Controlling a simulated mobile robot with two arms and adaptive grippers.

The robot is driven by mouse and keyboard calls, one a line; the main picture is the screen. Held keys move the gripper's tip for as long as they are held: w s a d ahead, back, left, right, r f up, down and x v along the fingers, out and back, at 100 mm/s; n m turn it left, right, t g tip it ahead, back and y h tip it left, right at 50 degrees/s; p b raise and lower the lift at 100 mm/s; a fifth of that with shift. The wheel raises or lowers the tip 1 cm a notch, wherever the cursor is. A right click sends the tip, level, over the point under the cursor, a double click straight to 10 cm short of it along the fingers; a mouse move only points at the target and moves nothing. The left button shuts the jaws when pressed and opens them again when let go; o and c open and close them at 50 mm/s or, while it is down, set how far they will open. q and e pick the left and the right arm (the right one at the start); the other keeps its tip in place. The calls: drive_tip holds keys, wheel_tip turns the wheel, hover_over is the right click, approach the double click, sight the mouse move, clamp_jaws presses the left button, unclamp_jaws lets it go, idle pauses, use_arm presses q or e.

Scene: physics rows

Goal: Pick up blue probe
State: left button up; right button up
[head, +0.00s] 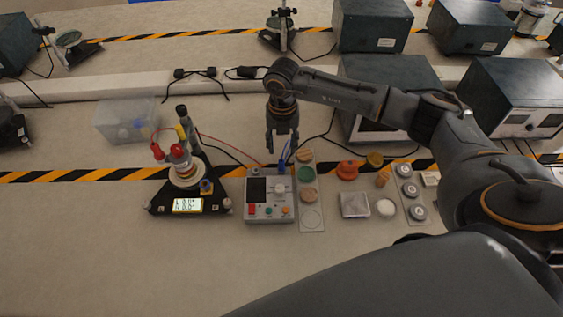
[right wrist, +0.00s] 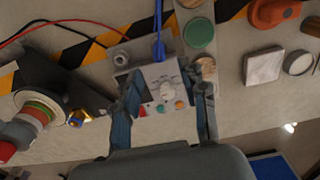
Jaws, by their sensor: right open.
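The blue probe (head: 283,161) stands at the back edge of a grey meter box (head: 254,213), with its lead running off behind. In the right wrist view the blue probe (right wrist: 159,47) sits at the box's far edge, beyond my fingertips. My right gripper (head: 281,148) points down above the back of the box, close to the probe, and is open. In the right wrist view my right gripper (right wrist: 168,88) shows its two fingers apart over the box, with nothing held. Whether a finger touches the probe cannot be told. My left gripper is not in view.
A black stand with a lit display (head: 187,206) is left of the box. A strip of round discs (head: 312,219) lies just right of it. An orange-red piece (head: 347,170) and a metal square (head: 354,205) are further right. The front left bench is clear.

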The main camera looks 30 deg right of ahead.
sight(282, 160)
wheel_tip(282, 160, down, 2)
drive_tip(key=shift+f, duration=0.45)
drive_tip(key=shift+f+p, duration=0.25)
drive_tip(key=shift+p, duration=0.2)
wheel_tip(282, 160, down, 4)
drive_tip(key=shift+s+a+r+p, duration=0.1)
drive_tip(key=shift+a+r+p, duration=0.1)
drive_tip(key=shift+p, duration=0.7)
drive_tip(key=shift+f, duration=0.55)
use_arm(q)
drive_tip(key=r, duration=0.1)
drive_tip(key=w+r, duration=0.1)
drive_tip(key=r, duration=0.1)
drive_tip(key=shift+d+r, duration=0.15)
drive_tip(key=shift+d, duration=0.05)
use_arm(e)
drive_tip(key=shift+d, duration=0.1)
clamp_jaws()
